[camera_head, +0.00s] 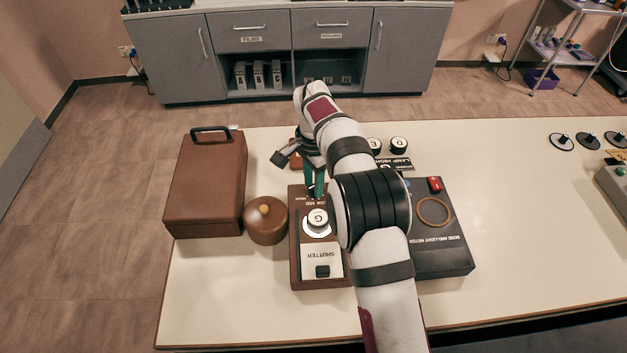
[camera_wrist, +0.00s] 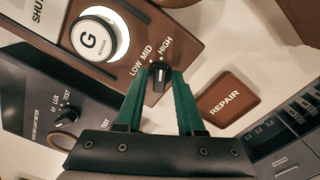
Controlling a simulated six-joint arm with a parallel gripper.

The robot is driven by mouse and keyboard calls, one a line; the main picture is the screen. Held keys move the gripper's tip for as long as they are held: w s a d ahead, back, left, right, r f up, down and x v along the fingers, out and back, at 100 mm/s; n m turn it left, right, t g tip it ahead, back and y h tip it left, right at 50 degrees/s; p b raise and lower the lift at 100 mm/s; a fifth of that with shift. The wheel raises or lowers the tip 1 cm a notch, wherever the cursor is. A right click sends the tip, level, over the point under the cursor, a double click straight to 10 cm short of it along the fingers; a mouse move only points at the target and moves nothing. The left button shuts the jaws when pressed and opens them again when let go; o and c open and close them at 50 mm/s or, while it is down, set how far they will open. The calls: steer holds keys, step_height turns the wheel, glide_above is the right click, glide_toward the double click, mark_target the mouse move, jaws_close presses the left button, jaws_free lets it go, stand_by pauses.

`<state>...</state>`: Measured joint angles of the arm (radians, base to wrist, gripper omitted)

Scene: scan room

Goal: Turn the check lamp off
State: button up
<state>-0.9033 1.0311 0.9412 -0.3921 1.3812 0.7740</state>
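A brown control box (camera_head: 297,262) stands left of my arm with a white SHUTTER panel and a round white piece marked G (camera_head: 317,218). In the wrist view, the G piece (camera_wrist: 92,39) sits in a bright, glowing ring. Beside it is a small black knob (camera_wrist: 159,78) with a white pointer line, near the words LOW, MID and HIGH; no OFF word is visible. My gripper (camera_wrist: 159,76) has its green fingers on either side of this knob. I cannot tell whether they press on it. In the head view my gripper (camera_head: 315,190) is over the box's far end.
A brown case (camera_head: 205,185) and a round brown pot (camera_head: 266,228) stand to the left. A black dose and light meter (camera_head: 445,255) is to the right. A REPAIR block (camera_wrist: 228,98) lies close to the knob. Free table (camera_head: 540,240) extends to the right.

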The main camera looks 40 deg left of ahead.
jaws_close()
steer(key=n, duration=0.5)
steer(key=shift+d+n, duration=0.1)
steer(key=shift+n, duration=0.3)
steer(key=n, duration=0.5)
steer(key=shift+d+n, duration=0.1)
steer(key=shift+n, duration=0.2)
steer(key=n, duration=0.6)
steer(key=shift+w, duration=0.15)
steer(key=n, duration=0.6)
steer(key=shift+w, duration=0.1)
steer(key=shift+n, duration=0.4)
steer(key=shift+o, duration=1.4)
jaws_free()
